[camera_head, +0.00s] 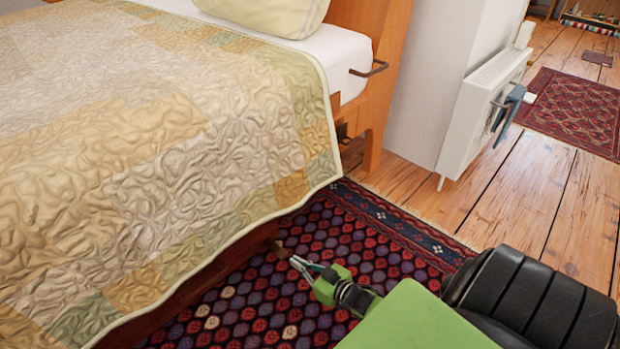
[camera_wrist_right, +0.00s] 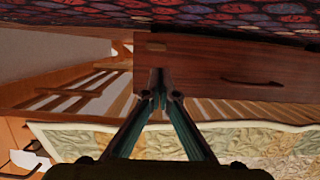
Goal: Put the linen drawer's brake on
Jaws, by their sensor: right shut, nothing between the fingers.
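The linen drawer (camera_head: 215,278) is a dark reddish wooden box under the bed, partly covered by the hanging quilt. In the wrist view, upside down, its front (camera_wrist_right: 215,65) carries a dark bar handle (camera_wrist_right: 250,82). A small lighter wooden tab (camera_wrist_right: 156,47) sits at the drawer's end near the rug; it also shows in the head view (camera_head: 277,248). It may be the brake; its setting cannot be told. My right gripper (camera_head: 297,262) is shut and empty close to this end, its tips (camera_wrist_right: 160,92) in front of the drawer. Contact cannot be told. My left gripper is out of view.
The bed's quilt (camera_head: 180,170) hangs low over the drawer. A patterned red rug (camera_head: 300,310) lies beside the bed. A bedpost (camera_head: 382,95) and a white radiator (camera_head: 478,110) stand farther back. The wooden floor (camera_head: 430,190) between them is clear.

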